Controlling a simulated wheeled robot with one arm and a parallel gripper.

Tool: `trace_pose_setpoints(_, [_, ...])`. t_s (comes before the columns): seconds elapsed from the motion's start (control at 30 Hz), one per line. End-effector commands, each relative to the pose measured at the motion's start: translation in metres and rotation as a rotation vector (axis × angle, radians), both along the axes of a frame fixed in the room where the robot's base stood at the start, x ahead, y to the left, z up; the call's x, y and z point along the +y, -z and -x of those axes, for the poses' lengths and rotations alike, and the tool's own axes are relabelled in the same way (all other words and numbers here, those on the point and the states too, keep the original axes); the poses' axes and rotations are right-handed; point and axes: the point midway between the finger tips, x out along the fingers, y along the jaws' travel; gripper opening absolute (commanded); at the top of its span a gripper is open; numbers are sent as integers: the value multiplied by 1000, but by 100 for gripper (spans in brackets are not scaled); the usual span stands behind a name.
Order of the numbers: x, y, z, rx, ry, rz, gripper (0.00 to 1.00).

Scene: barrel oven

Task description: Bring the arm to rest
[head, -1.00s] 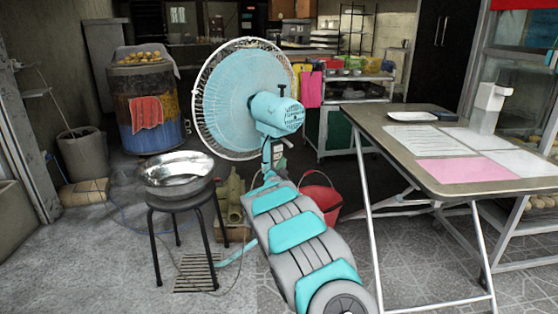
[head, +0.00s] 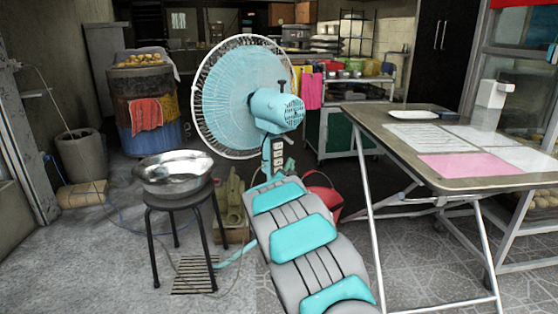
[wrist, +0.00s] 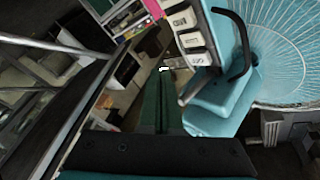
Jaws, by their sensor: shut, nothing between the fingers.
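My arm (head: 303,238), grey with teal pads, rises from the bottom centre of the head view towards the standing fan. My gripper is hidden in the head view. In the wrist view my gripper (wrist: 162,80) shows as two dark green fingers pressed together, with nothing between them. The teal fan (head: 240,97) stands behind the arm. Its post with white switches (wrist: 188,28) and its teal body show right of the fingers in the wrist view. I cannot tell the exact gap between fingers and fan.
A table (head: 395,128) with papers and a dispenser (head: 489,105) stands at the right. A black stool (head: 180,203) with a metal bowl (head: 173,171) stands at the left. A red bucket (head: 323,197) is behind the arm. A barrel (head: 143,112) stands at the back left.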

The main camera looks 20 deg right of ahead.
Motion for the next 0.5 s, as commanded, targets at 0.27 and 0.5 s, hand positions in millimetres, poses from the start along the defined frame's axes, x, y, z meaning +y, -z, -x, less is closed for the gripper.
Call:
trace_pose_setpoints(0.27, [-2,0,8,0,-1,-1,0])
trace_pose_setpoints(0.5, [-1,0,8,0,-1,-1,0])
